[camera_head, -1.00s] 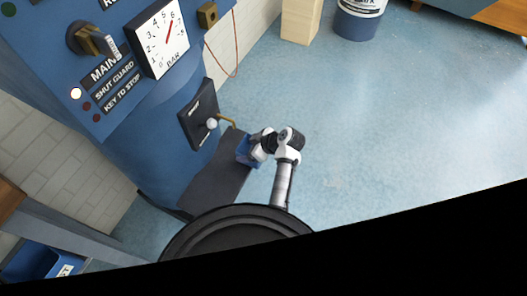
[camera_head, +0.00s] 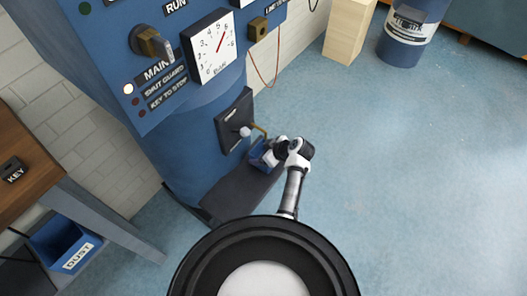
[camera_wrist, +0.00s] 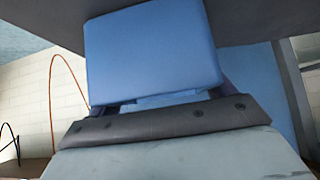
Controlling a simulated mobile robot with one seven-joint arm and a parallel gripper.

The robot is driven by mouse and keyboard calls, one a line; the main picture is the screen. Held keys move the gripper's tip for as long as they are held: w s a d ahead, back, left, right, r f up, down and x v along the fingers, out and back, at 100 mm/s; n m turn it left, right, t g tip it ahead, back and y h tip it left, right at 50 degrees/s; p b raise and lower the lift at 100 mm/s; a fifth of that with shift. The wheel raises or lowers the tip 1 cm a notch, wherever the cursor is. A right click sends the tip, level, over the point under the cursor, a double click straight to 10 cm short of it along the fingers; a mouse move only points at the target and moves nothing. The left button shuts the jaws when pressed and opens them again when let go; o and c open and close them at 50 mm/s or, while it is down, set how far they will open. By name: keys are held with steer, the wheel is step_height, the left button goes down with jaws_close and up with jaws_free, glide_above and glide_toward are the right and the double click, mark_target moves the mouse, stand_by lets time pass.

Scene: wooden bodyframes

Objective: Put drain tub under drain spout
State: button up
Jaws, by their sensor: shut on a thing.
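The small blue drain tub (camera_head: 262,156) is at the foot of the blue machine, over or on the dark ledge (camera_head: 238,190). My gripper (camera_head: 270,157) is shut on it, and the arm and gripper partly hide it. The brass drain spout (camera_head: 260,131) sticks out beside the black plate with a white knob. In the head view its bent end lies just above the tub; I cannot tell the height gap. The wrist view shows the blue tub (camera_wrist: 150,55) filling the upper middle, close against my gripper; the spout is not clear there.
A blue bin marked DUST (camera_head: 66,243) sits under the wooden bench (camera_head: 30,165) at left. A pale wooden block (camera_head: 348,30) and a blue drum (camera_head: 408,35) stand at the back. The blue floor at right is clear.

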steer(key=shift+w, duration=0.1)
steer(key=o, duration=2)
steer(key=shift+c, duration=0.2)
steer(key=shift+r, duration=0.1)
steer(key=v, duration=1.2)
steer(key=shift+b, duration=0.35)
